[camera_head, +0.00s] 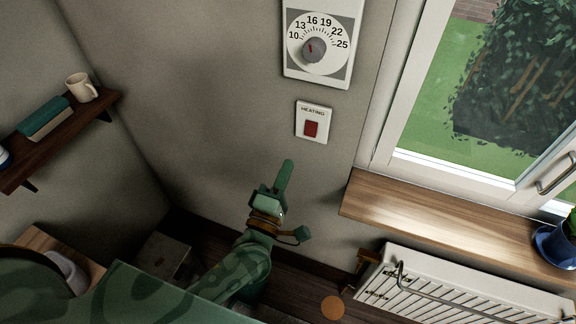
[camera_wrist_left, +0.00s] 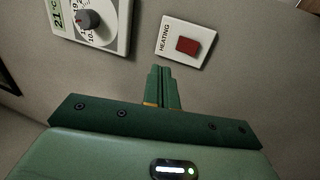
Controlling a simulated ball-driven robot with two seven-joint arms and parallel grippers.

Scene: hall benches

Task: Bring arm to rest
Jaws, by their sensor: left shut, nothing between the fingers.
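My left gripper (camera_head: 287,165) is shut and empty, its green fingers pointing up in front of the wall below the heating switch. In the left wrist view the shut fingers of my left gripper (camera_wrist_left: 162,72) point toward the lower left edge of the switch plate, and I cannot tell whether they touch anything. The heating switch (camera_head: 311,129) has a red rocker on a white plate; it also shows in the left wrist view (camera_wrist_left: 187,46). My right gripper is not in view.
A thermostat dial (camera_head: 313,48) is above the switch. A window (camera_head: 470,100) with a wooden sill (camera_head: 430,215) is at right, above a white radiator (camera_head: 470,285). A plant pot (camera_head: 556,246) stands on the sill. A shelf (camera_head: 60,139) at left holds a mug (camera_head: 81,87).

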